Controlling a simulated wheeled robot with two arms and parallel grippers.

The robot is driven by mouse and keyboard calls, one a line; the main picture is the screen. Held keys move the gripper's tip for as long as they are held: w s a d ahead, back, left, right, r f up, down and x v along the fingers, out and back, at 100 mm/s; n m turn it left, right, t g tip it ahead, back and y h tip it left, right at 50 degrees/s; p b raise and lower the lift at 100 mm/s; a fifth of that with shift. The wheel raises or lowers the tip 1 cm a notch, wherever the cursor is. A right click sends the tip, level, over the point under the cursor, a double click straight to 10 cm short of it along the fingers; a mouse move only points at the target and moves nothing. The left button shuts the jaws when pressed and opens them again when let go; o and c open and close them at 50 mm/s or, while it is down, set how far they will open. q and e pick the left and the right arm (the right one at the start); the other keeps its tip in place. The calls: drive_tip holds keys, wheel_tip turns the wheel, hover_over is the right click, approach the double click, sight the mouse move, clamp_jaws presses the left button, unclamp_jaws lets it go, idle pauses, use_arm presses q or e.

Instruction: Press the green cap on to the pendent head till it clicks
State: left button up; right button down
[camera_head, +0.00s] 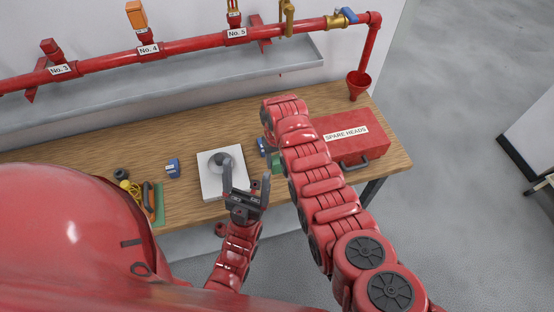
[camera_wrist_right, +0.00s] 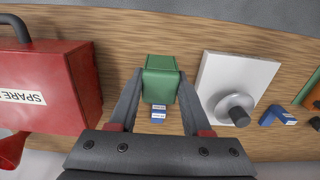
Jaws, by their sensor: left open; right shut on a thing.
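The green cap (camera_wrist_right: 161,80), a block-like piece in the right wrist view, sits between the fingertips of my right gripper (camera_wrist_right: 160,76), which is shut on it. Part of the green also shows beside my right arm in the head view (camera_head: 277,161); that arm hides the gripper there. A white block (camera_head: 210,185) bears a grey round disc with a dark stub (camera_wrist_right: 237,112); I cannot tell whether this is the pendent head. My left gripper (camera_head: 246,180) is open and empty at the white block's front right edge.
A red SPARE HEADS case (camera_head: 368,142) stands on the bench right of my right arm. Behind runs a red pipe (camera_head: 190,43) with labelled outlets above a grey trough (camera_head: 110,92).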

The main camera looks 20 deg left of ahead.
drive_tip(key=shift+s+f, duration=0.1)
wheel_tip(320, 180, down, 9)
drive_tip(key=b, duration=0.8)
drive_tip(key=shift+f, duration=0.2)
drive_tip(key=shift+c, duration=1.4)
unclamp_jaws()
